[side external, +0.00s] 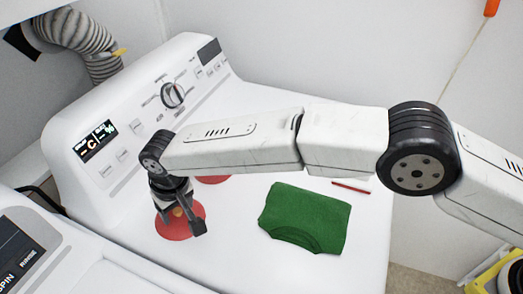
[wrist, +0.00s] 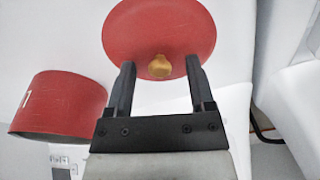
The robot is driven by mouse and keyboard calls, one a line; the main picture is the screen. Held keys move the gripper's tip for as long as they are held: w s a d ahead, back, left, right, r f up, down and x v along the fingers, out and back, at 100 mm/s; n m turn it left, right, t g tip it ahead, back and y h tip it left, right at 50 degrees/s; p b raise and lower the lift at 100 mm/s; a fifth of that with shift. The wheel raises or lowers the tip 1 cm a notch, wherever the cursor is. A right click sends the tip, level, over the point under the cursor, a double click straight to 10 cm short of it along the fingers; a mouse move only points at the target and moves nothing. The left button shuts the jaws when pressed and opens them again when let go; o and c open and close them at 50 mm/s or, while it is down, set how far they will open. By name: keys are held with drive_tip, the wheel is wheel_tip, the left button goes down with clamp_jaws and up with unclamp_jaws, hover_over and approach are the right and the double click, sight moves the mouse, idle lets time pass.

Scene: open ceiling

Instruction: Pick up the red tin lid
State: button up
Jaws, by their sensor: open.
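The red tin lid (side external: 173,232) lies flat on the white machine top, below my gripper (side external: 184,222). My gripper (wrist: 160,78) is open, with one finger on each side of the knob. In that view the knob shows between the fingertips; whether the fingers touch it or the lid cannot be told. Part of the lid is hidden behind my gripper in the side view.
A red tin (wrist: 60,105) stands close to the lid; in the side view my arm mostly hides it (side external: 213,179). A folded green shirt (side external: 305,218) and a thin red stick (side external: 351,187) lie to the right. The control panel (side external: 135,115) rises behind.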

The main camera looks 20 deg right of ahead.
sight(176, 209)
clamp_jaws()
drive_tip(key=shift+r, duration=0.15)
idle(0.4)
drive_tip(key=shift+r, duration=1.5)
drive_tip(key=s+d+r, duration=0.9)
drive_tip(key=s, duration=0.1)
drive_tip(key=shift+s+r, duration=0.3)
drive_tip(key=shift+r, duration=0.05)
drive_tip(key=shift+d, duration=0.1)
